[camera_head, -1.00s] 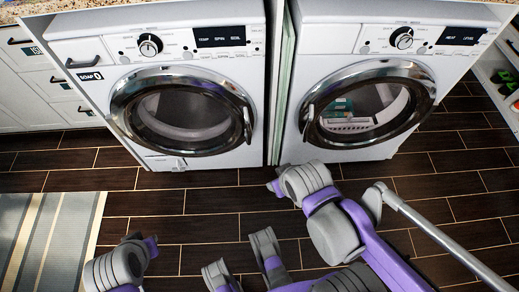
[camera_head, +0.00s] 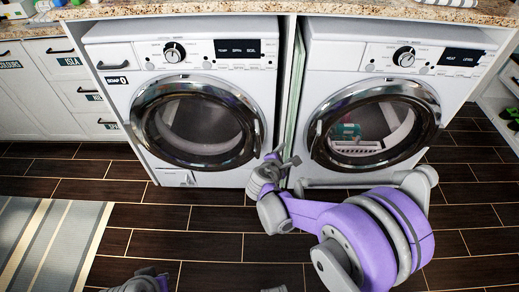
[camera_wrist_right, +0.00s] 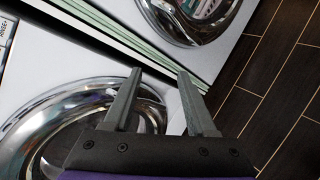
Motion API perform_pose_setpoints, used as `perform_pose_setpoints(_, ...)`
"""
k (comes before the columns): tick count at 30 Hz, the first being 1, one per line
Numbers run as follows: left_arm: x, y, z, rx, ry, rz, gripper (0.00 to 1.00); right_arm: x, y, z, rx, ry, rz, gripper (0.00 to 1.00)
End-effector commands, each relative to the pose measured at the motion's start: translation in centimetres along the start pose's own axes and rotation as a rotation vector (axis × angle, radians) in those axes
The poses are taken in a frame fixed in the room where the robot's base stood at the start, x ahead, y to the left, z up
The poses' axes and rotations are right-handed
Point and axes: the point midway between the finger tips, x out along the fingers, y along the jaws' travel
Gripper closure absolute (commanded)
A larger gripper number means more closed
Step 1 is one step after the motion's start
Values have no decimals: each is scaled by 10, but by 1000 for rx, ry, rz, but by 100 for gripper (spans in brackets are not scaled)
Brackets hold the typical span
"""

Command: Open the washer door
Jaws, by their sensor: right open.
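The washer (camera_head: 190,95) is the left white front-loader, marked TEMP, SPIN and SOIL. Its round chrome-rimmed door (camera_head: 197,122) looks shut. The door's handle side is at the right of the rim (camera_head: 258,135). My right gripper (camera_head: 281,157) is just right of and below that rim, in front of the gap between the machines. In the right wrist view the gripper (camera_wrist_right: 160,74) is open, its two fingers apart with nothing between them. The washer door's chrome rim (camera_wrist_right: 72,104) lies behind and left of the fingers. I cannot tell any contact. My left gripper does not show.
A second front-loader (camera_head: 375,90), marked HEAT and LEVEL, stands at the right, its door (camera_head: 374,125) shut with a basket visible through the glass. White drawers (camera_head: 85,90) are at the left. A striped rug (camera_head: 45,245) lies on the dark plank floor (camera_head: 210,240).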

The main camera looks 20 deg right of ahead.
Motion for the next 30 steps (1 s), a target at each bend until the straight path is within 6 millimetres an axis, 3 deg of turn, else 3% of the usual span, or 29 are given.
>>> perform_pose_setpoints(1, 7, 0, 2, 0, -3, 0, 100, 18, 0, -20, -100, -24, 43, 43)
perform_pose_setpoints(6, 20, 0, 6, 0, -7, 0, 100, 56, 1, -76, -450, -129, 190, 43)
perform_pose_setpoints(12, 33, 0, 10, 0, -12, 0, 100, 81, -15, -140, -816, -270, 331, 43)
perform_pose_setpoints(15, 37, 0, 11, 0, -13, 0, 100, 84, -24, -163, -942, -329, 376, 43)
perform_pose_setpoints(19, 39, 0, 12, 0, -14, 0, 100, 86, -30, -178, -1031, -374, 407, 43)
perform_pose_setpoints(23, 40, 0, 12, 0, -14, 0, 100, 90, -29, -181, -1057, -388, 415, 43)
perform_pose_setpoints(30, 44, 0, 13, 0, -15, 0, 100, 124, -10, -176, -1053, -387, 413, 43)
